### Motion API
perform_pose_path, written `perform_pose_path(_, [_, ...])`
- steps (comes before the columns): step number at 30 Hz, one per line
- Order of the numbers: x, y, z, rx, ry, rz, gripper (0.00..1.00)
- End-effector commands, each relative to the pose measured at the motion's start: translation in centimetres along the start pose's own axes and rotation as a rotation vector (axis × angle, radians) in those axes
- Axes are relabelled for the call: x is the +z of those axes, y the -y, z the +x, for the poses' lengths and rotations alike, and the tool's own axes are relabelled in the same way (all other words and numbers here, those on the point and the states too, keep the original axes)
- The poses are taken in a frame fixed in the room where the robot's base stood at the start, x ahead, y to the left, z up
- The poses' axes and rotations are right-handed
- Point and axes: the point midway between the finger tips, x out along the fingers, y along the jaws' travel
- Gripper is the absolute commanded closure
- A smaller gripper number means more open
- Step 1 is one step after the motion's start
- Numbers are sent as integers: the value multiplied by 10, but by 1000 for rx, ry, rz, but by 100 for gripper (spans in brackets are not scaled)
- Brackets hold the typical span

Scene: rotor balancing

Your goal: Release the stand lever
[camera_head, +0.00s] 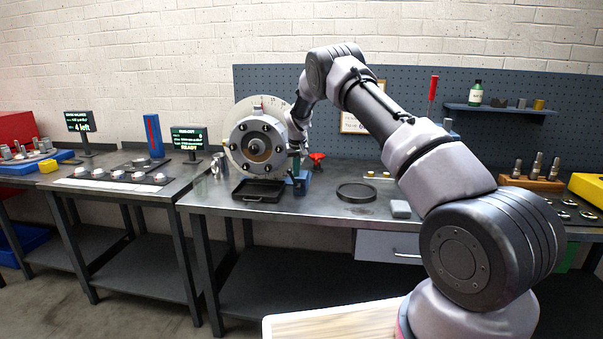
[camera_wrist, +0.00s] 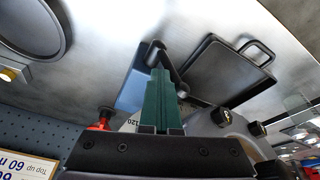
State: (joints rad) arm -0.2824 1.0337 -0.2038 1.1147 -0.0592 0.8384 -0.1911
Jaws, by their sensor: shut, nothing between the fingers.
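The grey rotor (camera_head: 257,146), a bolted disc with a pale graduated plate behind it, stands upright on the bench. A blue stand block (camera_head: 302,182) is at its right foot. In the wrist view the blue block (camera_wrist: 133,88) has a black lever-like bar (camera_wrist: 168,62) with rounded ends beside it. I cannot tell for sure that this is the stand lever. My gripper (camera_wrist: 160,75) has green fingers, shut and empty, with the tips at or very near the bar; contact is unclear. A red knob (camera_head: 317,157) sits right of the stand, also in the wrist view (camera_wrist: 103,119).
A black tray (camera_head: 259,190) lies in front of the rotor, and a black ring (camera_head: 356,192) lies to the right. A screen (camera_head: 189,139) reads "READY". Bench space between tray and ring is mostly clear.

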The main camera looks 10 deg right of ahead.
Motion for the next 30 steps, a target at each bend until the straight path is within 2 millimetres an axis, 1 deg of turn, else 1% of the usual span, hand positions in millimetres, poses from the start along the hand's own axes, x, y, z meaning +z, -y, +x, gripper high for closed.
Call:
perform_pose_path(1, [-1,7,2,42,16,-19,100])
perform_pose_path(2, [-2,5,2,39,16,-12,100])
perform_pose_path(13, [-7,23,10,32,15,-10,100])
perform_pose_path(21, [-7,28,16,31,15,-9,100])
perform_pose_path(30, [-7,30,18,31,15,-9,100])
